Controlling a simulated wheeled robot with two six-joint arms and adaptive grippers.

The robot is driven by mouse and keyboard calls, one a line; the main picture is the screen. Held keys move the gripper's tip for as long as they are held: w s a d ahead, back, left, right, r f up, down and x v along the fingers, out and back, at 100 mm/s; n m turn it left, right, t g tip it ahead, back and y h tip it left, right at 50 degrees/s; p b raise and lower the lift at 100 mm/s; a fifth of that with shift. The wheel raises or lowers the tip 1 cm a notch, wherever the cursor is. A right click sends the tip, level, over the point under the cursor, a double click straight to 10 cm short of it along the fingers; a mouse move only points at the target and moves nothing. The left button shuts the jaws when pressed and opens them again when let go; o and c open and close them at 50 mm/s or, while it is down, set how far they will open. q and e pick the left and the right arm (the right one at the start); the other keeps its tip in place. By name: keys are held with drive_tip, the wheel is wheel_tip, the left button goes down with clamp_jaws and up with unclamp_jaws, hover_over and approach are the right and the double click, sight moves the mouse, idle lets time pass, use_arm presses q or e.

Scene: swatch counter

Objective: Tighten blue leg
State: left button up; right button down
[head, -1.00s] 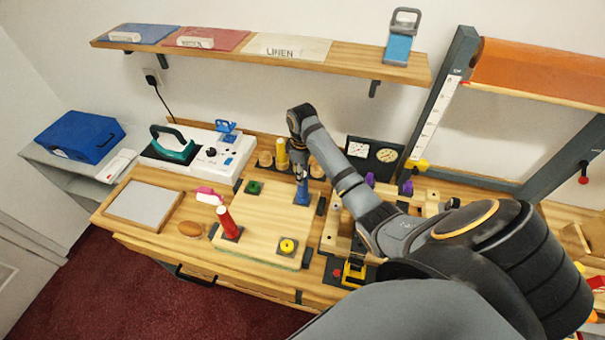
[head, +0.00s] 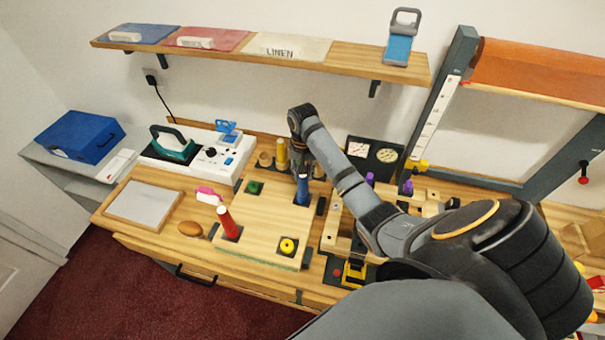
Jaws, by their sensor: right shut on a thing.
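The blue leg (head: 302,192) stands upright at the far right corner of the light wooden board (head: 250,222), on a dark corner plate. My right gripper (head: 303,174) reaches down from above and is shut on the top of the blue leg. Its fingers are small and partly hidden by the wrist. A red leg (head: 229,224) stands at the board's near left corner, leaning slightly in the picture. The far left corner has a green socket (head: 254,187), and the near right corner a yellow one (head: 287,246). My left gripper is not in view.
A yellow leg (head: 282,154) stands behind the board near my right wrist. A green-handled iron (head: 174,144) and white unit (head: 215,152) stand back left. A framed grey panel (head: 144,204) lies left. Dark gauges (head: 375,154) stand behind my forearm.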

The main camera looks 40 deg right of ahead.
drive_tip(key=c, duration=1.2)
unclamp_jaws()
drive_tip(key=n, duration=1.1)
drive_tip(key=shift+a, duration=0.1)
drive_tip(key=n, duration=0.4)
drive_tip(key=shift+w, duration=0.1)
clamp_jaws()
drive_tip(key=m, duration=0.6)
drive_tip(key=shift+o, duration=1.4)
unclamp_jaws()
